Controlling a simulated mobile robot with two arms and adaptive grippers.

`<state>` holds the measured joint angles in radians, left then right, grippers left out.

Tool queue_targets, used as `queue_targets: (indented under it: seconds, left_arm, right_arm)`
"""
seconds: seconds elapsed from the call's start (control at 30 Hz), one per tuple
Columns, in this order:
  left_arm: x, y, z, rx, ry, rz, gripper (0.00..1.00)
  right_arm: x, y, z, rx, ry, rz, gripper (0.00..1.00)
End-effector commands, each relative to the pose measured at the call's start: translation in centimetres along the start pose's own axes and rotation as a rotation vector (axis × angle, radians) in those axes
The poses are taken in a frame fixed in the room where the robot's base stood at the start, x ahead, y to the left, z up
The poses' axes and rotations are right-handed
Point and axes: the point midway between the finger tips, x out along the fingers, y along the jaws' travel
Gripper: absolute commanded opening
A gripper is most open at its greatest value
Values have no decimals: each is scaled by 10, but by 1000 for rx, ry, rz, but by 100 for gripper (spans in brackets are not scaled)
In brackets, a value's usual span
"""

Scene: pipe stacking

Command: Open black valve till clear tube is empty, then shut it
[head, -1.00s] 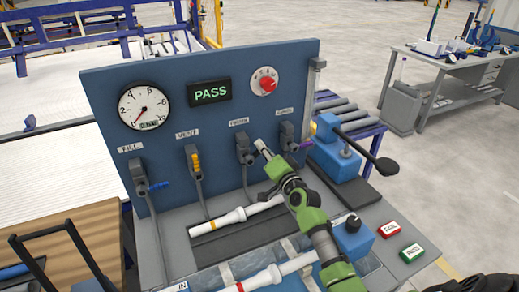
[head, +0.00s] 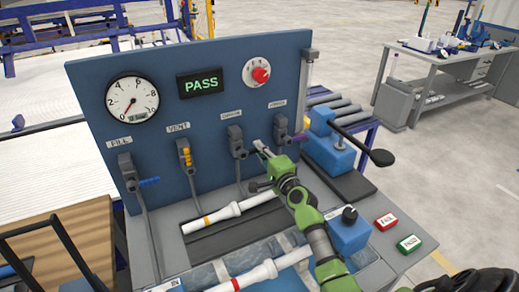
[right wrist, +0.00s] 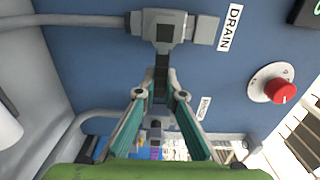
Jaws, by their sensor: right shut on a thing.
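The black valve (head: 237,140) is the one labelled DRAIN on the blue panel. In the right wrist view its grey body is at the top and its black handle (right wrist: 161,70) runs down from it, between my fingertips. My right gripper (head: 260,147) is shut on this handle, which appears to point right, across its pipe. The fingertips also show in the right wrist view (right wrist: 160,92). A narrow upright tube (head: 306,90) at the panel's right edge looks like the clear tube; I cannot make out its fluid level.
Valves with blue (head: 149,181), yellow (head: 187,156) and purple (head: 299,138) handles flank the black one. A round gauge (head: 132,101), a PASS display (head: 202,85) and a red knob (head: 260,75) sit above. White pipes (head: 227,211) lie in front, below my right arm.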

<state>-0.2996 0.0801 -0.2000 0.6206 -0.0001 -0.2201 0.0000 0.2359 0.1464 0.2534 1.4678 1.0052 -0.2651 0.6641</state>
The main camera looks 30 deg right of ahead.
Motion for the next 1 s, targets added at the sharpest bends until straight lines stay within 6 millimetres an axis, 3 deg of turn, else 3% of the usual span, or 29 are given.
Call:
queue_targets:
  seconds: [0.47, 0.5, 0.57, 1.0]
  left_arm:
    - [1, 0, 1, 0, -2, 0, 40]
    - [1, 0, 1, 0, -2, 0, 40]
    - [1, 0, 1, 0, -2, 0, 40]
    - [0, 0, 3, 0, -4, 0, 40]
  right_arm:
    - [0, 2, 0, 20, -1, 2, 0]
    - [0, 2, 0, 20, -1, 3, 14]
    - [0, 2, 0, 19, -1, 2, 27]
    - [-7, 2, 0, 15, 0, 1, 27]
